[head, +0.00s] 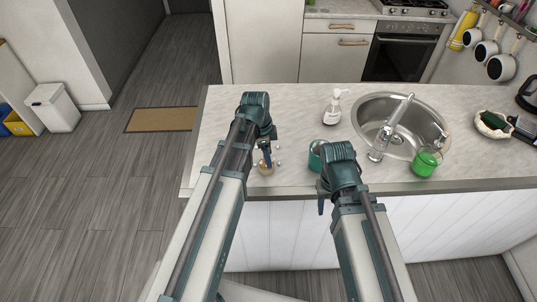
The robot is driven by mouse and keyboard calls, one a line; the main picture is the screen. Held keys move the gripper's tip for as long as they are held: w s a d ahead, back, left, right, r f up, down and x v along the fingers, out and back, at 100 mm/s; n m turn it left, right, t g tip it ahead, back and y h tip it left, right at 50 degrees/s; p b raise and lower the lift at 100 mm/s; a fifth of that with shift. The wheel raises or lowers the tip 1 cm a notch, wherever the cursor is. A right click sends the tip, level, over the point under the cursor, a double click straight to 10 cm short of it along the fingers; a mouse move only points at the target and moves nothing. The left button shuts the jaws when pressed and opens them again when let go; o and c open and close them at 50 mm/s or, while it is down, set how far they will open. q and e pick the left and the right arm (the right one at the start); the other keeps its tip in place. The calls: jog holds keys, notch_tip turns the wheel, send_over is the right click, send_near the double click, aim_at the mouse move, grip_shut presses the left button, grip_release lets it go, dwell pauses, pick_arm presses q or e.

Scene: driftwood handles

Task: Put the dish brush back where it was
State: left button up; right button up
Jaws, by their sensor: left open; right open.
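A small tan, wooden-looking object (266,169) lies on the counter (228,150) near its front left. It is small and partly covered by my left gripper, so I cannot tell for sure that it is the dish brush. My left gripper (265,154) is open and points down right at this object; whether they touch is unclear. A teal cup (315,158) stands on the counter, partly hidden behind my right arm. My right gripper (321,195) is open and empty near the counter's front edge, just below the teal cup in the picture.
A white pump bottle (333,107) stands left of the round sink (370,108) and its tap (390,125). A green container (425,163) stands in front of the sink. A patterned bowl (493,124) is further right. Small pale bits (278,149) lie beside my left gripper.

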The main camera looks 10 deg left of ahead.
aim_at(263, 162)
pick_arm(q)
notch_tip(263, 162, up, 12)
jog(key=a+p, duration=0.2)
jog(key=p, duration=0.9)
jog(key=s+d+n+y, duration=0.3)
jog(key=s+d+n, duration=0.8)
jog(key=s, duration=0.3)
jog(key=shift+s+d+f+g, duration=0.3)
jog(key=shift+d, duration=0.15)
notch_tip(263, 162, down, 14)
jog(key=b, duration=1.4)
